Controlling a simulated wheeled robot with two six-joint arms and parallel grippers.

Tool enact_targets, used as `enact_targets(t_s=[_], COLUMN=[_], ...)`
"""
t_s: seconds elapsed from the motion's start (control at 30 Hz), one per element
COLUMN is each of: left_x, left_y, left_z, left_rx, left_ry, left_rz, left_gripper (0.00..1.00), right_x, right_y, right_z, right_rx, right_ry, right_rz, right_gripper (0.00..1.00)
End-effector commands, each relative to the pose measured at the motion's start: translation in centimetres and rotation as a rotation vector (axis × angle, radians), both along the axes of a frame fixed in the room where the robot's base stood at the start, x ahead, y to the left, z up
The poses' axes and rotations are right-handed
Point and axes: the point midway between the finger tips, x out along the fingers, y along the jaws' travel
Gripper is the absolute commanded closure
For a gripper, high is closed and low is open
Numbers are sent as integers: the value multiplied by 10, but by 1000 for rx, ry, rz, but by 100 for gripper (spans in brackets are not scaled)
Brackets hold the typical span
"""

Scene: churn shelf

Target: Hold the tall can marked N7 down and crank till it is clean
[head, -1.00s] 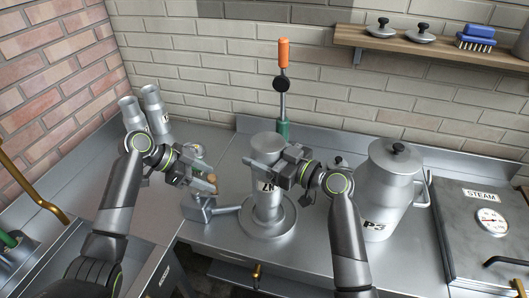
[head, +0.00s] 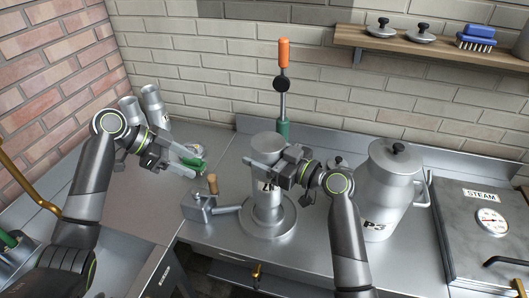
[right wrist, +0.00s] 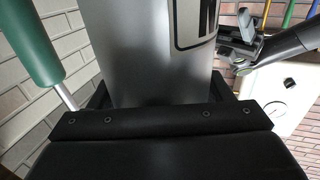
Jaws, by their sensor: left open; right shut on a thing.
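A tall silver can (head: 268,205) stands upright on a round base (head: 270,231) at the middle of the counter. Its black label is partly hidden by my right gripper and looks like "ZR", not clearly N7. My right gripper (head: 266,168) is shut on the can's upper body; the right wrist view shows the can (right wrist: 145,55) between its dark fingers. A grey crank box (head: 197,208) with a wooden handle (head: 212,184) stands left of the base, joined by a pipe. My left gripper (head: 196,169) is open and empty, above and left of the handle, apart from it.
Two smaller cans (head: 153,105) stand back left. A large lidded can marked P3 (head: 393,190) stands close right, beside a steam box (head: 487,230).

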Motion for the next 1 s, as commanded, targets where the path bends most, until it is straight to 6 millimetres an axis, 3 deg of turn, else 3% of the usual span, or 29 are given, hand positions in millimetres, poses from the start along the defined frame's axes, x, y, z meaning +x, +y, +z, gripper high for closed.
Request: enact_targets(t_s=[0.03,0.07,0.23,0.73,1.0], left_x=[0,0,0,0,0], left_y=[0,0,0,0,0], left_z=[0,0,0,-3,-20], left_rx=[0,0,0,0,0], left_ry=[0,0,0,0,0], left_rz=[0,0,0,0,0], left_gripper=[45,45,45,45,45], right_x=[0,0,0,-3,-26], right_y=[0,0,0,-5,-41], right_z=[-2,-2,-2,-2,-5], right_rx=[-2,-2,-1,-1,-5], right_ry=[4,5,3,0,-2], right_rz=[1,1,1,-1,-3], right_gripper=[62,25,3,2,2])
